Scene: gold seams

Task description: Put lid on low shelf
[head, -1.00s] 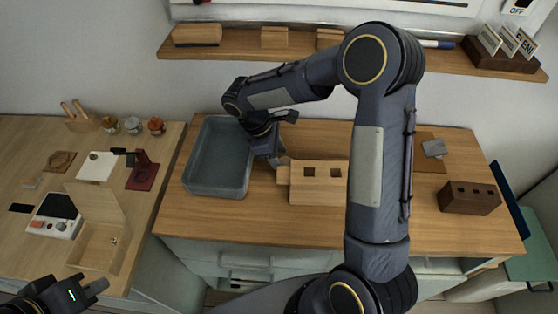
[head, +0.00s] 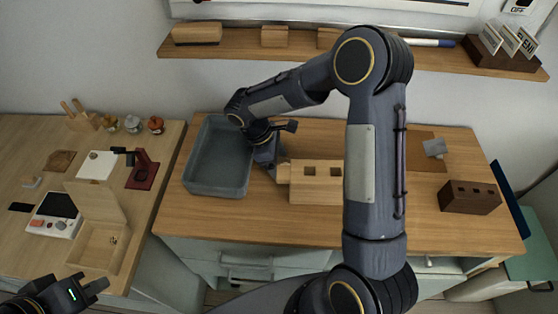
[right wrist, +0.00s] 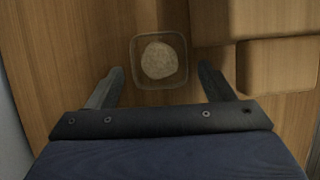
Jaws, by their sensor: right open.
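My right gripper (head: 279,150) reaches down over the middle counter, between the grey bin and the pale wooden block. In the right wrist view its two fingers (right wrist: 158,88) are spread apart, with nothing clamped between them. Just beyond and between the fingertips is a small rounded-square piece (right wrist: 137,72) with a pale round patch; I cannot tell whether it is the lid. It is hidden in the head view. My left gripper (head: 93,284) is at the lower left, in front of the left table, with its fingers apart and empty. A low shelf is not clearly visible.
The grey bin (head: 190,184) stands left of the right gripper, and the pale block (head: 314,194) with square holes stands right. A dark holed block (head: 470,199) is farther right. A wall shelf (head: 350,57) runs behind. The counter's front strip is clear.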

